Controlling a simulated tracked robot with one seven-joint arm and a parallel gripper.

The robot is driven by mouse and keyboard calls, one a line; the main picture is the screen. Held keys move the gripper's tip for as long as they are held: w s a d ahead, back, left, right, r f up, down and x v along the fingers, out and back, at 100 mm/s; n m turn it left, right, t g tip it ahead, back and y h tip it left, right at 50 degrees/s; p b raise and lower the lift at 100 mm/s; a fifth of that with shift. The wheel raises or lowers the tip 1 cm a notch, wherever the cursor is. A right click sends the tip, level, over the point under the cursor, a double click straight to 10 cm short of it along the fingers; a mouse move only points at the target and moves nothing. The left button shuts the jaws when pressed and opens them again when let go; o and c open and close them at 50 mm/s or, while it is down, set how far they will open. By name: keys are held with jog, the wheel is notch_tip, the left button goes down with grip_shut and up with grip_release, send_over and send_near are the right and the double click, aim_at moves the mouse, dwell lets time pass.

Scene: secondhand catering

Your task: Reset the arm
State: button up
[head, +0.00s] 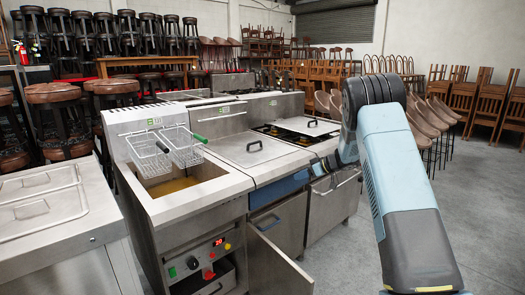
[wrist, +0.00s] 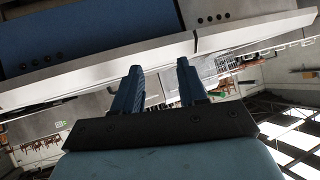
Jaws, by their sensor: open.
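My gripper (wrist: 160,66) shows in the wrist view with its two blue fingers apart and nothing between them. The view is tilted. The fingers point towards the pale metal edge and blue front panel (wrist: 90,35) of an appliance; I cannot tell how large the gap is. In the head view my arm (head: 400,190) is bent at the right, with its dark elbow high and a pale blue link coming down towards the camera. The far end of the arm is by the front of the cooking units, and the gripper is not clearly visible there.
A deep fryer (head: 160,200) with two wire baskets (head: 168,150) stands left of centre, its lower door (head: 280,262) open. Lidded metal units (head: 250,150) adjoin it. A steel counter (head: 50,215) is at left. Stacked stools and chairs line the back. Grey floor is clear at right.

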jog(key=s+d+r+m+t+h, duration=0.1)
jog(key=d+r+m+t+h, duration=0.2)
jog(key=r, duration=0.7)
jog(key=s+d+r+t+h, duration=0.15)
jog(key=r+t, duration=0.25)
jog(key=r, duration=0.5)
jog(key=s+d+r+m+t+h, duration=0.1)
jog(key=s+d+r+m+h, duration=0.5)
jog(key=s+r, duration=0.5)
jog(key=s+d+m+g+h, duration=0.2)
jog(key=s+g, duration=0.1)
jog(key=s, duration=1.6)
jog(key=s+a+f+g, duration=0.1)
jog(key=s+a+f, duration=0.1)
jog(key=s, duration=0.6)
jog(key=s+a+f+g+y, duration=0.1)
jog(key=s+a+f+g, duration=0.1)
jog(key=s, duration=0.6)
jog(key=s+a+f+g+y, duration=0.1)
jog(key=s+a+f, duration=0.1)
jog(key=s, duration=0.6)
jog(key=shift+f+g, duration=0.4)
jog(key=shift+f, duration=0.45)
